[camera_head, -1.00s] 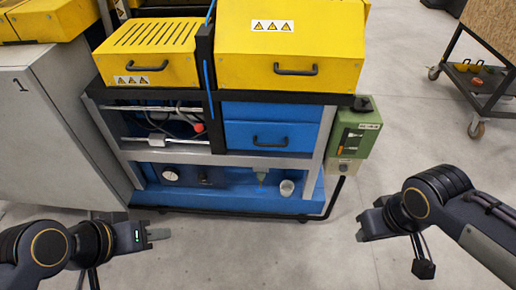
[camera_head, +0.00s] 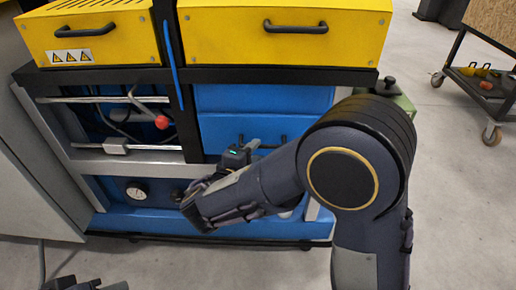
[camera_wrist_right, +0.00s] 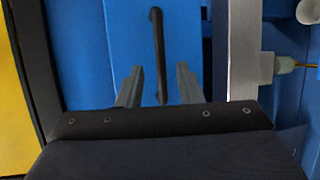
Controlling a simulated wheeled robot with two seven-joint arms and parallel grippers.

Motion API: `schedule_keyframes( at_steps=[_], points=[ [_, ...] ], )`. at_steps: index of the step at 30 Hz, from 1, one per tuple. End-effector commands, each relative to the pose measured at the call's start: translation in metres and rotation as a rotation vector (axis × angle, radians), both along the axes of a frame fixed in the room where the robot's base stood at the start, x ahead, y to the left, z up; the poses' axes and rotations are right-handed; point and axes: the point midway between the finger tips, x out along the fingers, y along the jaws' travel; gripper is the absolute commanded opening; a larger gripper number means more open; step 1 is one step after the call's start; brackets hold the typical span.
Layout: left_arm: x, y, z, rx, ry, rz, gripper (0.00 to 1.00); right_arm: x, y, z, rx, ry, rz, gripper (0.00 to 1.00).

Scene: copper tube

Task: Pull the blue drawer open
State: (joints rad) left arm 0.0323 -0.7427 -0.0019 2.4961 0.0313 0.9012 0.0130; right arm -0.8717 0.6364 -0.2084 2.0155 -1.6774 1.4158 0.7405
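The blue drawer (camera_head: 220,128) sits shut in the machine front, below a blue panel. Its dark bar handle (camera_head: 284,138) is partly hidden behind my right gripper (camera_head: 250,150) in the head view. In the right wrist view, the drawer (camera_wrist_right: 180,35) faces the camera and the handle (camera_wrist_right: 157,45) runs upright. My right gripper (camera_wrist_right: 159,80) is open, with one finger on each side of the lower part of the handle in the picture. I cannot tell whether the fingers touch it. My left gripper (camera_head: 95,284) shows only partly at the bottom left, away from the drawer.
Yellow covers (camera_head: 280,45) with black handles sit above the drawer. A green box (camera_head: 400,103) is partly hidden behind my right arm. A cart (camera_head: 490,100) stands at the far right. Grey floor is open in front.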

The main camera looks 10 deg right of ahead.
Motion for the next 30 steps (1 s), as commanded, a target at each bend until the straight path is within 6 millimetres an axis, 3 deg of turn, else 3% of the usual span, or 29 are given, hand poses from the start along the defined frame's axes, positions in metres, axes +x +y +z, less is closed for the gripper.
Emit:
schedule_keyframes(
  at_steps=[9,19,26,30],
  points=[
    [0.0,0.0,-0.008,0.0,0.0,0.0,0.36,0.031,-0.026,-0.009,0.001,0.002,-0.002,0.33],
    [0.0,0.0,-0.008,0.0,0.0,0.0,0.36,0.034,-0.029,-0.009,0.001,0.003,0.0,0.33],
    [0.0,0.0,-0.008,0.0,0.0,0.0,0.36,0.034,-0.028,-0.009,0.001,0.003,-0.001,0.02],
    [0.0,0.0,-0.008,0.0,0.0,0.0,0.36,0.034,-0.028,-0.009,0.001,0.003,-0.001,0.0]
  ],
)
